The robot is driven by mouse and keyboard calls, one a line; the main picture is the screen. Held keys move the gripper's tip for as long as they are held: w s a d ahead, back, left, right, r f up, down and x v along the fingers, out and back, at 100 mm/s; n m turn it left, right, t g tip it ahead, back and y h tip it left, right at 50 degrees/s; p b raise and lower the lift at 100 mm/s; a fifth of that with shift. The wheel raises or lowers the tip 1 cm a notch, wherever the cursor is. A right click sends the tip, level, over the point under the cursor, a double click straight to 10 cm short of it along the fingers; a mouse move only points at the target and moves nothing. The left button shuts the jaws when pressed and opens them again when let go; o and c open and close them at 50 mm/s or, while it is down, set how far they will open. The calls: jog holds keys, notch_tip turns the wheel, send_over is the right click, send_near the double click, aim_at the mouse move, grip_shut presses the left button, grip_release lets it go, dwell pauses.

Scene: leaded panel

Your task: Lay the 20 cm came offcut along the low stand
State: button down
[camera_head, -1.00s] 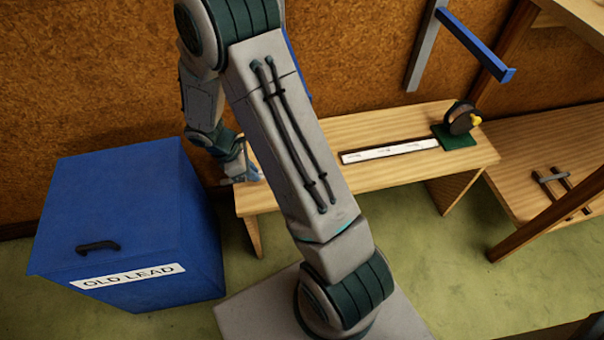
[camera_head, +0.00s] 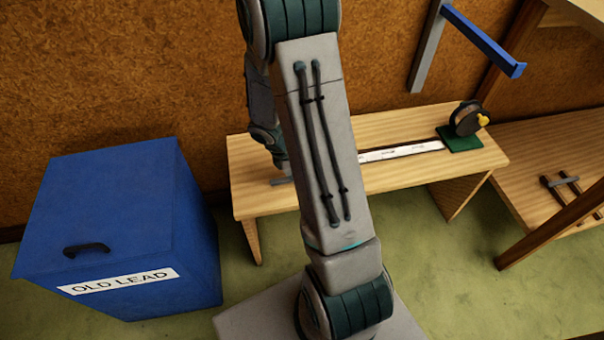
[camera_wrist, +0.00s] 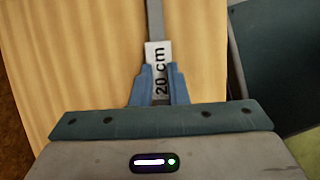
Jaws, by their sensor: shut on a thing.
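The 20 cm came offcut is a thin grey strip with a white "20 cm" label; it runs up the wrist view (camera_wrist: 155,20) from between the blue fingers of my gripper (camera_wrist: 159,78). The fingers are shut on it at the label. In the head view one end of the offcut (camera_head: 283,181) shows over the left part of the low stand (camera_head: 250,195), a pale wooden bench. My arm hides the rest of it and most of my gripper. I cannot tell whether the offcut touches the stand's top.
A white marked strip (camera_head: 405,151) lies along the stand's top, partly behind my arm. A dark reel (camera_head: 467,118) on a green base stands at its right end. The blue OLD LEAD bin (camera_head: 110,220) is at left. A blue bar (camera_head: 485,40) juts from the wall.

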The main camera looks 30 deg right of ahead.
jog(key=shift+f, duration=0.2)
jog(key=c, duration=1.4)
grip_release()
jog(key=shift+r, duration=0.15)
jog(key=shift+a+r+p, duration=0.1)
jog(key=shift+r+p, duration=0.2)
jog(key=shift+r, duration=0.05)
jog(key=p+v, duration=0.4)
jog(key=v, duration=0.7)
jog(key=shift+a+r+p, duration=0.2)
jog(key=shift+p, duration=0.1)
jog(key=shift+f, duration=0.1)
